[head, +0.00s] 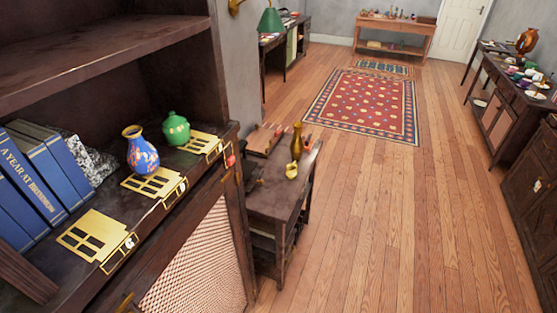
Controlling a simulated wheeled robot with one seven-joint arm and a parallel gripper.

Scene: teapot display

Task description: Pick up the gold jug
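A small gold jug (291,171) stands on the low dark wooden table (270,203), near its front right part. A taller, slim gold-brown vase (297,143) stands just behind it on the same table. My gripper is not in the head view.
The dark cabinet shelf at left holds a blue patterned vase (141,150), a green lidded pot (175,129), blue books (35,172) and gold plates (95,237). Wooden floor (390,215) is clear right of the table, up to a patterned rug (365,103). Dark cabinets (532,175) line the right.

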